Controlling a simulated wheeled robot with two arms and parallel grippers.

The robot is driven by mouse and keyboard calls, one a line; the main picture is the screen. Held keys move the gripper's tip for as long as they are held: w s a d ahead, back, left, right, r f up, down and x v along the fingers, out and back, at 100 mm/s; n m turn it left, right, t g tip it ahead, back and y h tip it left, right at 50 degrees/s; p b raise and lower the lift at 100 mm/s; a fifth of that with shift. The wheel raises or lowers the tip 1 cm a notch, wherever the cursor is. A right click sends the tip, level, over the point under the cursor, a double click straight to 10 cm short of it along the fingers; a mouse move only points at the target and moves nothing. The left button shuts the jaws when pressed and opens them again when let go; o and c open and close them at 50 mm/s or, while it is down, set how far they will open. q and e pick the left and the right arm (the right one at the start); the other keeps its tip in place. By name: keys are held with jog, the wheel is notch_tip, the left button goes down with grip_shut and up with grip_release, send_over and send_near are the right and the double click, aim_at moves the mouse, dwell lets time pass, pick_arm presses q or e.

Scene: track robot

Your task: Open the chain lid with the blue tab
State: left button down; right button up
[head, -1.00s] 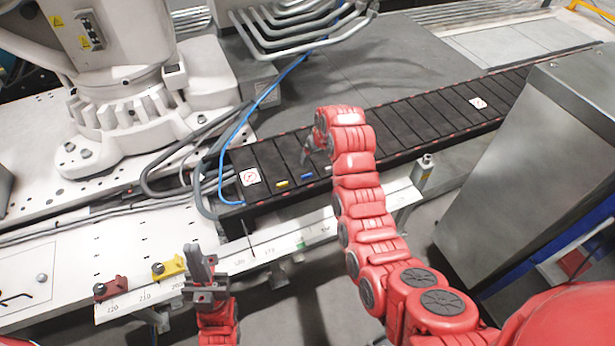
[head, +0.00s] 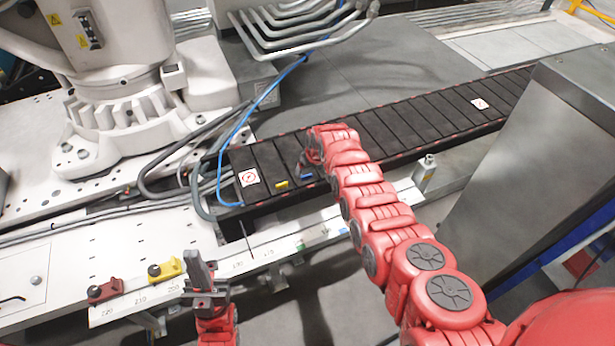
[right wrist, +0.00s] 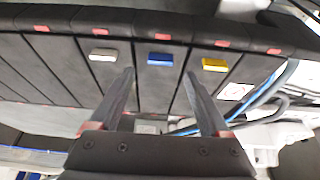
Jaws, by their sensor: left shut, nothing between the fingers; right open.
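The blue tab (head: 307,178) sits on a dark lid of the chain (head: 420,115), near my right gripper in the head view. In the right wrist view the blue tab (right wrist: 160,59) lies ahead of the fingertips, between their lines, with a gap to them. My right gripper (right wrist: 160,85) is open and empty; in the head view its fingers are mostly hidden by the arm. A yellow tab (head: 281,184) is on the lid to the left. My left gripper (head: 200,262) is shut and empty, low at the left, away from the chain.
A white tab (right wrist: 103,55) is on the neighbouring lid. A blue cable (head: 232,140) bends down at the chain's left end. A white ruled rail (head: 250,262) with red and yellow clamps runs in front. A grey metal cabinet (head: 530,150) stands at right.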

aim_at(307, 176)
jog(key=b+x, duration=0.2)
jog(key=b, duration=0.1)
jog(key=b+x, duration=0.3)
jog(key=shift+s, duration=0.25)
jog(key=shift+w+f+b, duration=0.1)
jog(key=shift+w+b, duration=0.05)
jog(key=shift+b, duration=0.55)
grip_shut()
dwell(0.6)
